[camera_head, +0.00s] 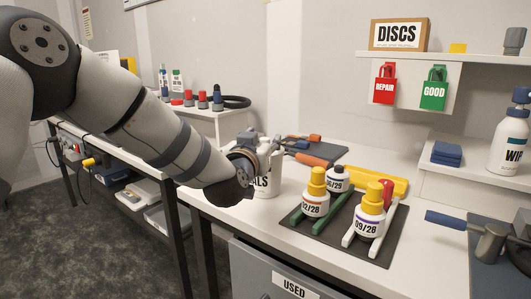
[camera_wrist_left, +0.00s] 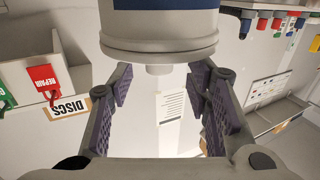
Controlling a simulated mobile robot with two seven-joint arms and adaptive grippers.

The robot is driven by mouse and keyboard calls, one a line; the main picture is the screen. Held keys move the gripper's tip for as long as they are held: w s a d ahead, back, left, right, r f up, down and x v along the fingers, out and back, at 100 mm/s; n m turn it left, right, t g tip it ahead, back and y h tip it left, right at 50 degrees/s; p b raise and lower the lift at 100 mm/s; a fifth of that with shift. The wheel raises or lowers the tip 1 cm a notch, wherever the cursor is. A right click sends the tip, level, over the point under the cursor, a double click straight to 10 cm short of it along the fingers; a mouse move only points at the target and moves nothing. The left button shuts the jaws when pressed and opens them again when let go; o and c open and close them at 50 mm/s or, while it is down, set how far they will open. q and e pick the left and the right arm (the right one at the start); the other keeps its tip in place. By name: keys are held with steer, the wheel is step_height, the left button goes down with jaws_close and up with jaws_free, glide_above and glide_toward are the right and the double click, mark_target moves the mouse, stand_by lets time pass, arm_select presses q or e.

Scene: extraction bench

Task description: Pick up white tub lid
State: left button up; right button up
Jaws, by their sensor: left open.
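The white tub (camera_head: 267,185), whose label is partly covered and ends in "ALS", stands on the bench behind my left wrist in the head view. My left gripper (camera_head: 247,160) is beside its upper part there, with its fingertips hard to make out. The left wrist view is upside down. In it, the white tub lid (camera_wrist_left: 158,46) is a wide pale disc with a small knob, seated on the tub with the blue band. My left gripper (camera_wrist_left: 160,84) is open and empty, its purple-padded fingers pointing towards the lid, the knob between them. My right gripper is not in view.
Tools with orange handles (camera_head: 312,158) lie just behind the tub. A drawer marked USED (camera_head: 294,286) is below. A shelf (camera_head: 450,61) with hanging tags is at back right.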

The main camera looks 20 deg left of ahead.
arm_select(q)
steer(key=shift+w+f, duration=0.35)
steer(key=shift+w, duration=0.45)
steer(key=shift+w+r, duration=0.25)
steer(key=shift+w, duration=0.05)
jaws_close()
steer(key=shift+r, duration=0.1)
